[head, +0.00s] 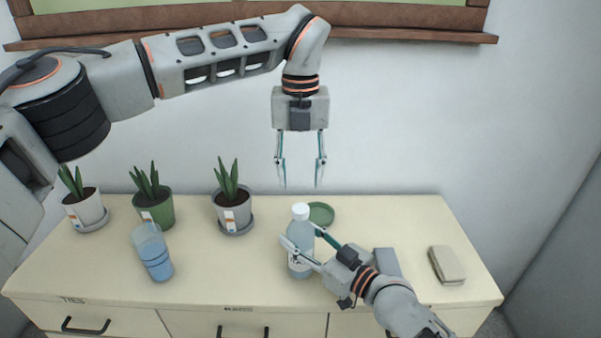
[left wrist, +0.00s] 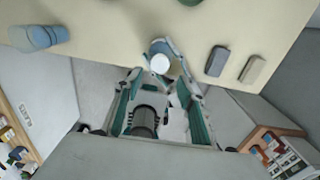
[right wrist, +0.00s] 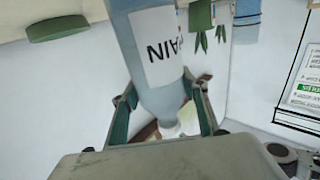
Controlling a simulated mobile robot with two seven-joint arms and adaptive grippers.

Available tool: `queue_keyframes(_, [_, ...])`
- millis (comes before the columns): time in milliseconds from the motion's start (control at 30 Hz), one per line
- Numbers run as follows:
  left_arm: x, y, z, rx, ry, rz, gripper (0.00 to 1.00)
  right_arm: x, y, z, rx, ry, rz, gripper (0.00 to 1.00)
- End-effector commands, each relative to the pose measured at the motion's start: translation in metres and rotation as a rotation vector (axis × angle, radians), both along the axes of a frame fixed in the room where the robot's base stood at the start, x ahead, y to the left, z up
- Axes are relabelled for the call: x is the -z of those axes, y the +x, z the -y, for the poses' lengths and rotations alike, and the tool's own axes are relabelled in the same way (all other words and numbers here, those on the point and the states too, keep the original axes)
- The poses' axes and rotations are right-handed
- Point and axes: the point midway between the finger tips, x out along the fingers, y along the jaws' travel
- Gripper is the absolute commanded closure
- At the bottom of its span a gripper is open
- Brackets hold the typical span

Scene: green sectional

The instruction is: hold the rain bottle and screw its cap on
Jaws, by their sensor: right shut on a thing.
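The rain bottle (head: 301,268) stands upright near the middle of the cabinet top. It is pale blue and clear, and its label shows upside down in the right wrist view (right wrist: 157,45). A white cap (head: 300,211) is at its top; whether it is threaded tight cannot be told. The cap also shows from above in the left wrist view (left wrist: 160,64). My right gripper (head: 302,243) is shut on the bottle's upper body from the right. My left gripper (head: 301,186) is open and empty, pointing down above the cap with a clear gap.
A green saucer (head: 321,214) lies just behind the bottle. A grey block (head: 386,262) and a beige block (head: 447,265) lie to the right. The wall is close behind the cabinet.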

Motion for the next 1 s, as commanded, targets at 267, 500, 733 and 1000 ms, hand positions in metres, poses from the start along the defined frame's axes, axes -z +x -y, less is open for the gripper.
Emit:
queue_keyframes(267, [0.014, 0.000, 0.000, 0.003, 0.001, -0.002, 0.60, 0.000, 0.000, 0.000, 0.000, 0.000, 0.000, 1.00])
queue_keyframes(500, [0.050, -0.001, 0.000, 0.004, 0.000, -0.003, 0.60, 0.000, 0.000, 0.000, 0.000, 0.000, 0.000, 1.00])
queue_keyframes(733, [0.074, 0.000, 0.000, 0.003, -0.001, -0.002, 0.60, 0.000, 0.000, 0.000, 0.000, 0.000, 0.000, 1.00])
queue_keyframes(1000, [0.080, 0.000, 0.000, 0.003, 0.000, 0.001, 0.60, 0.000, 0.000, 0.000, 0.000, 0.000, 0.000, 1.00])
